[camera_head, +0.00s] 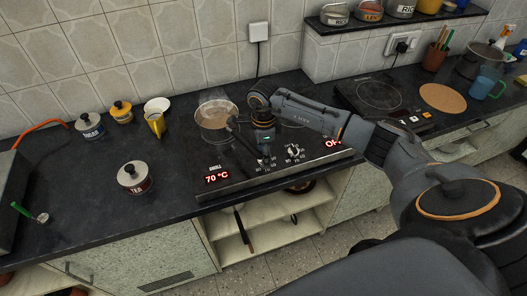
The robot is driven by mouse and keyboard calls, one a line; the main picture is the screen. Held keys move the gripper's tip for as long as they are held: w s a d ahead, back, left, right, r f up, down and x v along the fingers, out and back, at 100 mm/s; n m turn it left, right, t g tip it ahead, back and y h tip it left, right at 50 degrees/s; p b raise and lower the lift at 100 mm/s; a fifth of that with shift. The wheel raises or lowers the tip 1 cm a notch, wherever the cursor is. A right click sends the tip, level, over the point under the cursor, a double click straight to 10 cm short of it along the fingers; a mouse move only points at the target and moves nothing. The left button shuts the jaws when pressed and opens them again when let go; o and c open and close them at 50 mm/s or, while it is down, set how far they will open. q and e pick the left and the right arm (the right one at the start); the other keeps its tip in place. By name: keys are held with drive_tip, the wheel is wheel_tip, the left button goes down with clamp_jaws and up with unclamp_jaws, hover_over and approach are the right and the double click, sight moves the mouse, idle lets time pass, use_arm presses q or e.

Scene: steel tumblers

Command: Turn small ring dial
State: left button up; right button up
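The built-in cooktop panel (230,182) runs along the front of the counter. Its left red display (217,178), beside a label that seems to read small, shows 70 °C. My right gripper (263,161) points down over the panel just right of that display. The small ring dial is mostly hidden at its fingertips; I cannot tell whether the fingers grip it. Another knob (294,153) is visible to the right, near a red display (333,143) that seems to read off, partly hidden by my arm. My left gripper is not in view.
A pot (216,118) with brownish contents stands on the cooktop behind my gripper, its handle reaching toward the gripper. A tea tin (134,177) stands left on the dark counter. A separate hot plate (378,96) lies right. The counter's left middle is mostly free.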

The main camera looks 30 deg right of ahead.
drive_tip(key=c, duration=1.1)
drive_tip(key=shift+c, duration=0.2)
drive_tip(key=m+b, duration=0.2)
drive_tip(key=m, duration=0.1)
drive_tip(key=shift+m+b, duration=0.55)
drive_tip(key=shift+m, duration=1.35)
